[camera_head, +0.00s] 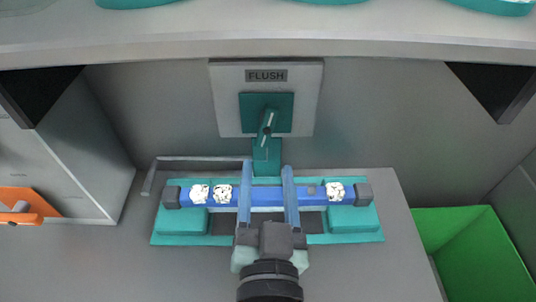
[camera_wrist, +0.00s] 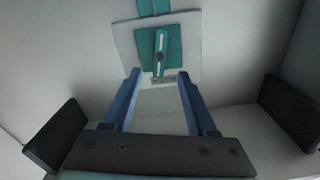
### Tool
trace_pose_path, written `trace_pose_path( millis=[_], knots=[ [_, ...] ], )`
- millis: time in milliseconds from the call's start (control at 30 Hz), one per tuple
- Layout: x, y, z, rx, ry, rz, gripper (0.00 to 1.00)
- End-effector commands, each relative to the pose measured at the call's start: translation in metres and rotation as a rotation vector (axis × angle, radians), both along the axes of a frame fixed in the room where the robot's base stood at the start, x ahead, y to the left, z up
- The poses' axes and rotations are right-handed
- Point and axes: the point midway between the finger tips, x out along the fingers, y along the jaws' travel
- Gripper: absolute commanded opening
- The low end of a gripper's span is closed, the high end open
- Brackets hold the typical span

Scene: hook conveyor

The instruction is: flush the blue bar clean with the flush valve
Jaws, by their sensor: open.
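The blue bar (camera_head: 262,197) has dark end caps and lies level across a teal cradle (camera_head: 180,226). White lumps of dirt cling to it, two on the left part (camera_head: 211,194) and one near the right end (camera_head: 335,191). The flush valve (camera_head: 268,122) is a teal lever on a teal square, on a pale panel under a FLUSH label (camera_head: 266,76). It also shows in the wrist view (camera_wrist: 160,52). My gripper (camera_head: 267,170) is open and empty. Its blue fingers reach across the bar in the head view, hiding parts of it, with tips short of the lever.
A shelf edge (camera_head: 270,45) runs overhead with dark brackets at both sides. A green bin (camera_head: 470,255) stands at the right. An orange object (camera_head: 28,205) sits at the left, by a grey box wall. A grey rail (camera_head: 200,162) lies behind the cradle.

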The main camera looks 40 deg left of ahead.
Motion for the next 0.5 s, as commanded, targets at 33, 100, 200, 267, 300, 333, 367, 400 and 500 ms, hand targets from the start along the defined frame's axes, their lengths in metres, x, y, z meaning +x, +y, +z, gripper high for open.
trace_pose_path(
  millis=[33,100,200,267,300,333,367,400,500],
  knots=[
    [-0.005,-0.002,0.002,-0.001,0.006,0.003,0.57],
    [-0.009,-0.005,0.002,0.0,0.005,0.003,0.57],
    [-0.013,-0.009,0.001,0.0,0.003,0.002,0.57],
    [-0.015,-0.011,0.001,0.0,0.002,0.001,0.57],
    [-0.016,-0.012,0.001,0.0,0.002,0.0,0.57],
    [-0.016,-0.012,0.0,0.0,0.002,0.0,0.57],
    [-0.017,-0.013,0.0,-0.001,0.002,-0.001,0.57],
    [-0.017,-0.013,0.0,-0.001,0.001,-0.001,0.57],
    [-0.017,-0.013,0.0,0.0,0.0,-0.001,0.57]
  ],
)
